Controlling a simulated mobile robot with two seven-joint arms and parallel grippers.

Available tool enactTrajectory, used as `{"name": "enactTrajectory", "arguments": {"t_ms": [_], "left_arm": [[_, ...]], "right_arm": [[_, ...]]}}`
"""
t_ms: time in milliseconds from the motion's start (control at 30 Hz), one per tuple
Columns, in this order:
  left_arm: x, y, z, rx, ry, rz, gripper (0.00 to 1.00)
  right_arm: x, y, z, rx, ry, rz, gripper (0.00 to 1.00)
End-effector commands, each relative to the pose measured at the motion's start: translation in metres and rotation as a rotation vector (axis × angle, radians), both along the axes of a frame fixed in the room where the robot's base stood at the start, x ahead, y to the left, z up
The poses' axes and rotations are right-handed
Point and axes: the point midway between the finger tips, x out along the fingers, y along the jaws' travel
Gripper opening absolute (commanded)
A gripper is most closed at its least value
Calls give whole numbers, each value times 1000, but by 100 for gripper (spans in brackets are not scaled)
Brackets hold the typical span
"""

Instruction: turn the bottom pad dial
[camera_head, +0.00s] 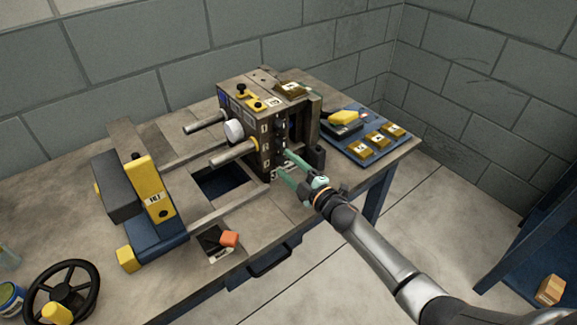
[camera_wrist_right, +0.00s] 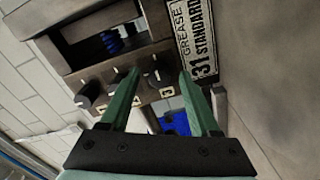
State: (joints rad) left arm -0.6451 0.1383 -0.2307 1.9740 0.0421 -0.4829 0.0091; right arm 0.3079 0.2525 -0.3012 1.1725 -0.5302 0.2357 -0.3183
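In the right wrist view, three black dials with white pointer marks sit in a row on the face of the mould block. The bottom dial (camera_wrist_right: 158,77) is the one closest to the grease label (camera_wrist_right: 198,38). The middle dial (camera_wrist_right: 119,78) and the top dial (camera_wrist_right: 88,95) are further left. My right gripper (camera_wrist_right: 160,73) is open, its green fingers on either side of the bottom dial; I cannot tell whether they touch it. In the head view my right gripper (camera_head: 283,163) is at the block's lower front corner. My left gripper is not in view.
The mould block (camera_head: 262,115) stands on a workbench (camera_head: 325,83). A blue mat (camera_head: 362,160) with brass plates lies right of it.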

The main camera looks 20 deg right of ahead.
Motion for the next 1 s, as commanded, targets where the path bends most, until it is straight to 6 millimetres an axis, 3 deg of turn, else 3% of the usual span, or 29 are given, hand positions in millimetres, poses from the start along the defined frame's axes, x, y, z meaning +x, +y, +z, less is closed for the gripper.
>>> {"name": "enactTrajectory", "arguments": {"t_ms": [233,367,800,1000], "left_arm": [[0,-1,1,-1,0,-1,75],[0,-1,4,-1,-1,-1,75],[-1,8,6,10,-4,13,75],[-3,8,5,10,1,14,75]], "right_arm": [[-2,-1,0,-1,-1,0,63],[-13,-5,0,-1,0,-1,63],[-89,-32,0,-1,2,0,63],[-111,-40,0,0,1,-1,63]]}}
